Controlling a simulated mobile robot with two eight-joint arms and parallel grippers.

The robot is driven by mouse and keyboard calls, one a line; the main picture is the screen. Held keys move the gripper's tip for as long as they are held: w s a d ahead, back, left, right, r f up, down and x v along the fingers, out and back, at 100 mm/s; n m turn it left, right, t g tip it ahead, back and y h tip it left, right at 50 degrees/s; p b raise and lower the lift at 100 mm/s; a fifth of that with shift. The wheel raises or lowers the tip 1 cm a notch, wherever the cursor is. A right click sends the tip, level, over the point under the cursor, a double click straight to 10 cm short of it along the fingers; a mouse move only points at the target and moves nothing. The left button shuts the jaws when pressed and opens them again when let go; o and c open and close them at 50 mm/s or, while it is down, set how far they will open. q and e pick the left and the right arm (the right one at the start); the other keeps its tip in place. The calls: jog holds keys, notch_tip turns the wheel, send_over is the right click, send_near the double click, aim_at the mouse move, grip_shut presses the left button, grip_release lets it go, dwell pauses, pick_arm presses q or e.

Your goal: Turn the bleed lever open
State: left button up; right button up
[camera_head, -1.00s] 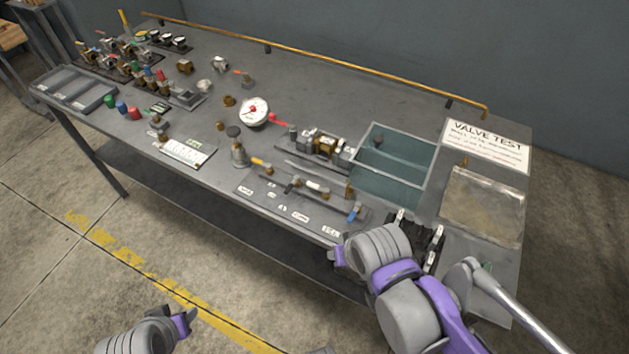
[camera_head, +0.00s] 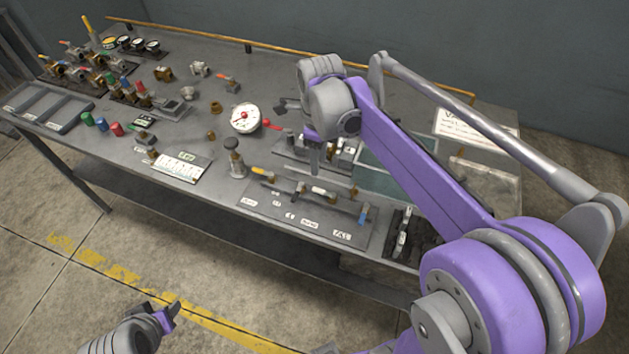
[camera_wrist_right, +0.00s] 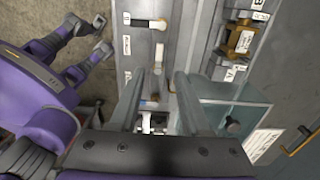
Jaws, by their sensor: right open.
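A grey panel (camera_head: 290,213) at the bench's front edge carries a yellow-handled lever (camera_head: 259,171), a white-handled lever (camera_head: 322,192) and a blue-handled lever (camera_head: 364,214). Its labels are too small to read, so I cannot tell which lever is the bleed lever. My right gripper (camera_head: 298,135) is open and empty above the valve block behind the panel. In the right wrist view its two fingers (camera_wrist_right: 160,85) are apart, over the panel (camera_wrist_right: 127,65). My left gripper (camera_head: 162,312) is open, low in front of the bench.
A teal bin (camera_head: 378,185) is partly hidden behind my right arm. A white sign (camera_head: 450,125) lies at the back right. A black rack (camera_head: 403,235) stands right of the panel. Trays (camera_head: 50,108) and several valves fill the left. A pipe rail (camera_head: 190,34) runs along the back.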

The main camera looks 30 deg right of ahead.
aim_at(319, 190)
notch_tip(319, 190, down, 10)
jog(key=shift+s+f+b, duration=0.1)
jog(key=shift+f+b, duration=0.1)
jog(key=shift+b, duration=0.1)
jog(key=shift+c, duration=0.4)
grip_shut()
